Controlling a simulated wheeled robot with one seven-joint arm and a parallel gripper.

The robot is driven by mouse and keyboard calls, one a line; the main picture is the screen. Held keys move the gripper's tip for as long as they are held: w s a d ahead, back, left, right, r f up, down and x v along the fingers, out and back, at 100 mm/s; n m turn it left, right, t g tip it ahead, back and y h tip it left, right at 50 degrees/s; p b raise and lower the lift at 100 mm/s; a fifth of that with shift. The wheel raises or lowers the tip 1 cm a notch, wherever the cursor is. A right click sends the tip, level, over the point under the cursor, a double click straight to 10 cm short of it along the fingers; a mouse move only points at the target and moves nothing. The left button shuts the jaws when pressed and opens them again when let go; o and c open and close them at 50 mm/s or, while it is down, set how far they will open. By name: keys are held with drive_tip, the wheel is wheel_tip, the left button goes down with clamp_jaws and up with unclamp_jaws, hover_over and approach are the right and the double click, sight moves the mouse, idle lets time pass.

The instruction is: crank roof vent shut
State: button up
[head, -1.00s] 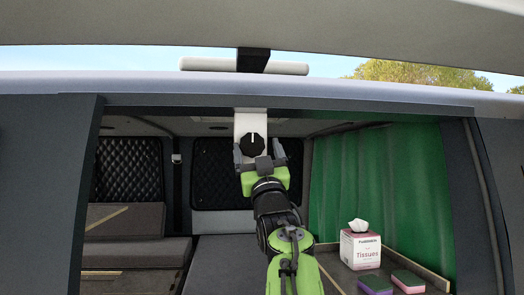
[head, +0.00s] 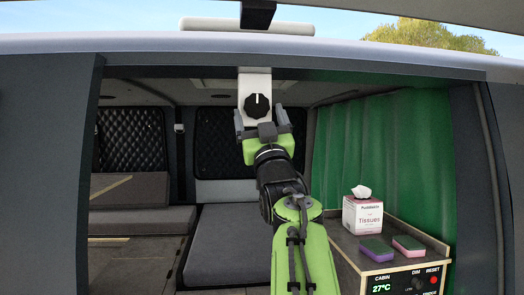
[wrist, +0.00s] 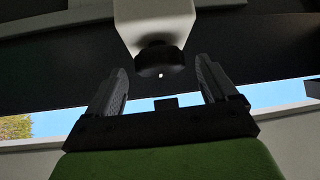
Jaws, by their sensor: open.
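A black round knob (head: 258,106) with a white pointer mark is on a white housing (head: 254,82) under the roof edge. The pointer stands upright. My gripper (head: 262,118) is open just below the knob in the head view. In the wrist view, the knob (wrist: 161,61) is ahead of and between the spread fingers of my gripper (wrist: 164,72), with a visible gap on both sides. A long white slab (head: 200,24) shows above the roof, partly hidden by a black bar; I cannot tell if it is the vent lid.
The raised tailgate (head: 400,12) overhangs at the top. A counter (head: 350,250) at right holds a tissue box (head: 362,214), a purple sponge (head: 376,249) and a pink sponge (head: 408,246). A green curtain (head: 365,150) hangs behind it. A grey cushion (head: 228,240) lies below.

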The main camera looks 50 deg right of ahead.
drive_tip(key=b+v, duration=0.6)
drive_tip(key=v, duration=0.7)
drive_tip(key=shift+d+f+b, duration=0.15)
drive_tip(key=shift+f+b, duration=0.1)
drive_tip(key=shift+b, duration=0.1)
drive_tip(key=shift+w, duration=0.15)
